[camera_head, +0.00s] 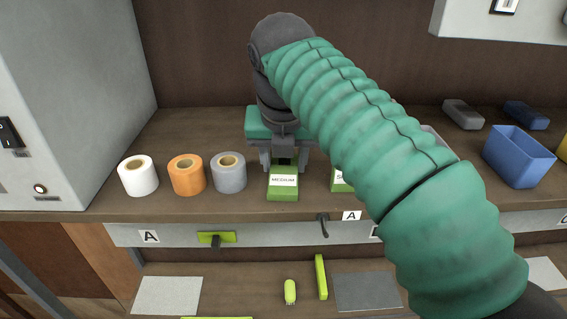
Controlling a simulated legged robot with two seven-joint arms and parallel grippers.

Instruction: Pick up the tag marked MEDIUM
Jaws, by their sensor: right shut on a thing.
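The tag marked MEDIUM (283,195) is a green block with a white label on its front, near the shelf's front edge. My right gripper (284,162) points down at it from above and behind, and is shut on its rear part. The label faces me and is clear of the fingers. I cannot tell whether the tag touches the shelf. My left gripper is not in view.
Another green block (338,184) with a white label stands to the right, mostly hidden by my right arm. White (137,180), orange (187,180) and grey (229,178) rolls stand to the left. A blue bin (520,163) stands at the right.

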